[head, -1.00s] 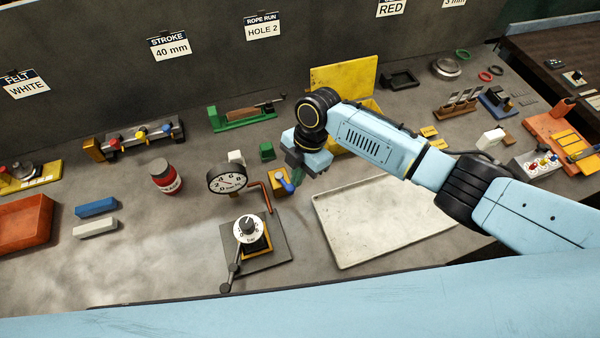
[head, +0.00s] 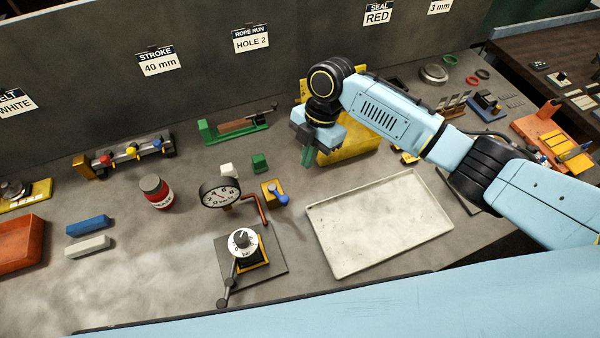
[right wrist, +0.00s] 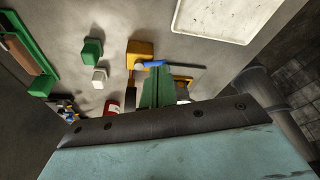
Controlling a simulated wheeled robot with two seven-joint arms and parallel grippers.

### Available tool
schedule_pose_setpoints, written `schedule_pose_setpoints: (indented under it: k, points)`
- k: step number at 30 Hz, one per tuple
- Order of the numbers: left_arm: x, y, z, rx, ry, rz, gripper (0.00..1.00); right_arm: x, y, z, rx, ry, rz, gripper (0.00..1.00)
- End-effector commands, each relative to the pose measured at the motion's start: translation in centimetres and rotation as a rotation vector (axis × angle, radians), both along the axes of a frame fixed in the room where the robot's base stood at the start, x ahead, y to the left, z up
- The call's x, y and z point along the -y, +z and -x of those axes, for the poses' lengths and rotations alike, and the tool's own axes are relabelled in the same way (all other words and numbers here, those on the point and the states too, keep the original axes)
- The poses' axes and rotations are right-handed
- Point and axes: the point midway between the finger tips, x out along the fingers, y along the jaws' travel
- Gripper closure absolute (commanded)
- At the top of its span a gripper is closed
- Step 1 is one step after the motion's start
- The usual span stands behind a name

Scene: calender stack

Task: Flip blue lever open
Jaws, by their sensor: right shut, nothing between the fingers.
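The blue lever (head: 279,196) sits on a small yellow block (head: 267,191) beside the round dial gauge (head: 220,194), at the end of a copper pipe (head: 262,210). Its handle points toward the lower right in the head view. In the right wrist view the lever (right wrist: 152,64) lies across the yellow block (right wrist: 140,48), just beyond the green fingers in the picture. My right gripper (head: 307,158) has its green fingers shut and empty, pointing down. It is above and right of the lever in the head view, apart from it. My left gripper is not in view.
A pale tray (head: 380,265) lies right of the lever. A valve with a white dial (head: 243,242) stands in front on a dark plate.

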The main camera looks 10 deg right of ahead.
Motion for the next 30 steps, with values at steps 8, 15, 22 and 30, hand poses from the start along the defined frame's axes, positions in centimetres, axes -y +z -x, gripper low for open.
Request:
schedule_pose_setpoints:
  k: [8,15,22,30]
  points:
    - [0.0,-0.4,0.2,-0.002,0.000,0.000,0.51,0.8,3.5,-0.6,0.001,0.000,0.000,1.00]
    - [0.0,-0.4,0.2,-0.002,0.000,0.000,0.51,0.9,3.9,-0.7,0.001,0.000,-0.001,1.00]
    - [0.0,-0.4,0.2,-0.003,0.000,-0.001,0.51,0.9,3.9,-0.7,0.001,0.000,-0.001,1.00]
    - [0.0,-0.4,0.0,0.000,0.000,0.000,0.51,0.9,3.9,-0.6,0.001,0.000,-0.001,1.00]
